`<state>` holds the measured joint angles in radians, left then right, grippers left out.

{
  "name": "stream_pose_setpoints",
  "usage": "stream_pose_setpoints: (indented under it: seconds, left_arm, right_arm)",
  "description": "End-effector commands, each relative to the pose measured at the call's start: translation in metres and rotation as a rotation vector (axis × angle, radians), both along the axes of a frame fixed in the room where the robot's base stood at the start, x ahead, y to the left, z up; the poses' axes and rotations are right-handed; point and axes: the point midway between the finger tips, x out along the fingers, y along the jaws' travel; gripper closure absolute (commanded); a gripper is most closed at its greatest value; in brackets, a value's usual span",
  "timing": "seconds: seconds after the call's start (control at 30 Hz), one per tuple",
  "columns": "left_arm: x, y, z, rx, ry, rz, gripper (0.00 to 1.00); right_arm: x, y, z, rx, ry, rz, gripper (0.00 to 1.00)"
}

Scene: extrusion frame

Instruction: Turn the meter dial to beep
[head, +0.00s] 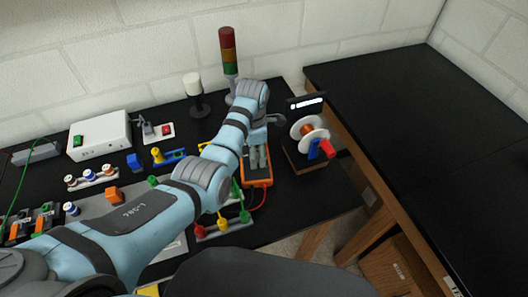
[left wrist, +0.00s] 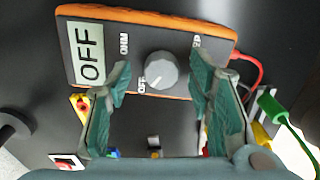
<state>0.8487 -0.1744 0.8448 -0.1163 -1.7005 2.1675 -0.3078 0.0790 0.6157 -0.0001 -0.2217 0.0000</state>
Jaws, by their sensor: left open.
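The orange and dark grey meter (left wrist: 140,50) lies on the black table in the left wrist view, with its screen (left wrist: 90,52) reading OFF. Its round grey dial (left wrist: 160,70) has its white mark by the OFF label. An OHM label stands to the upper left of the dial, and another label at its upper right is too small to read surely. My left gripper (left wrist: 160,90) is open, its two green-padded fingers on either side of the dial, with visible gaps. In the head view the meter (head: 258,180) is partly hidden by my left arm. My right gripper is not in view.
A red lead and a green clip (left wrist: 285,115) are right of the meter in the wrist view. In the head view, a wire spool (head: 308,130) stands right of the meter and a signal tower (head: 229,60) behind. The right-hand table (head: 440,130) is bare.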

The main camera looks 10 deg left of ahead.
Motion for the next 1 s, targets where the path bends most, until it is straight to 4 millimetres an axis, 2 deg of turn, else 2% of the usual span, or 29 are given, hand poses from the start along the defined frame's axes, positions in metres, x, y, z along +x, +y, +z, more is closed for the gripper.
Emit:
stream_pose_setpoints:
  seconds: [0.13, 0.27, 0.57, 1.0]
  left_arm:
    - [-0.001, 0.003, -0.004, -0.001, 0.0, 0.006, 0.52]
    - [-0.001, 0.003, -0.004, -0.001, 0.0, 0.006, 0.52]
    - [-0.001, 0.002, -0.004, 0.0, 0.0, 0.004, 1.0]
    - [0.0, 0.001, -0.004, -0.001, -0.001, -0.079, 1.0]
  right_arm:
    - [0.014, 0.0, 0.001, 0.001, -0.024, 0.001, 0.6]
    - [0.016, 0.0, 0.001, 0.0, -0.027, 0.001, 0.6]
    - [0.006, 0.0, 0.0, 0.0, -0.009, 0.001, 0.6]
    - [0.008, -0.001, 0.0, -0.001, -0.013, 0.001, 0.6]
